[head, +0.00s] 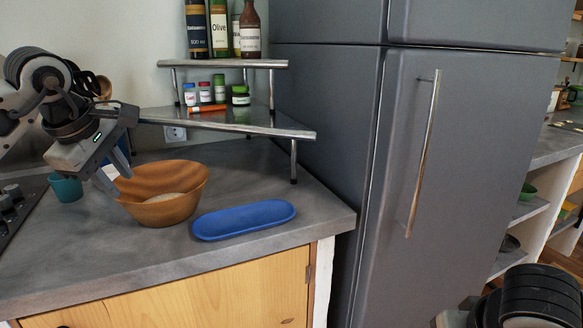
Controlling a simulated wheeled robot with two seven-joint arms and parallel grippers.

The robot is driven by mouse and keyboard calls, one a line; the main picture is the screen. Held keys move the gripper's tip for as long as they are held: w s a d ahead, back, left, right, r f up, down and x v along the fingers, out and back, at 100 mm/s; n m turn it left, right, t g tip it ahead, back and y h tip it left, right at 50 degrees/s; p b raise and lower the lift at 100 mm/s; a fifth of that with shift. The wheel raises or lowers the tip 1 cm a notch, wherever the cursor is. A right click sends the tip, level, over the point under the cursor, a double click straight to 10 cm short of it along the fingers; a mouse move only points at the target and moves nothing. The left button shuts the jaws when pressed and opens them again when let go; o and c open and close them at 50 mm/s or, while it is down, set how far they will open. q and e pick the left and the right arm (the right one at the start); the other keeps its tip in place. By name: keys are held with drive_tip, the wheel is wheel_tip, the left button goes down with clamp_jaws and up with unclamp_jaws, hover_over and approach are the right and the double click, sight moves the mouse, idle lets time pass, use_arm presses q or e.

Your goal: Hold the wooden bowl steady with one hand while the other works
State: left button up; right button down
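The wooden bowl (165,208) stands upright on the grey counter, with something pale in its bottom. My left gripper (113,174) is at the bowl's left rim, pointing down. Its two fingers are apart, with a gap visible between them. One finger is to the left of the rim and the other is farther back. I cannot tell whether either finger touches the bowl. Part of my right arm shows at the bottom right corner, but its gripper fingers are not in view.
A blue oblong tray (244,219) lies right of the bowl. A teal cup (66,187) stands behind it to the left, near the stove (22,200). A metal two-tier shelf (225,125) holds jars and bottles behind. A grey fridge (455,130) stands to the right.

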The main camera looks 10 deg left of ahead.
sight(156, 226)
use_arm(q)
drive_tip(key=x, duration=1.1)
drive_tip(key=shift+w+d+f, duration=0.1)
drive_tip(key=shift+w+f, duration=0.05)
drive_tip(key=shift+f, duration=0.1)
use_arm(e)
drive_tip(key=shift+f, duration=0.3)
use_arm(q)
drive_tip(key=shift+c, duration=0.3)
clamp_jaws()
drive_tip(key=shift+o, duration=0.3)
unclamp_jaws()
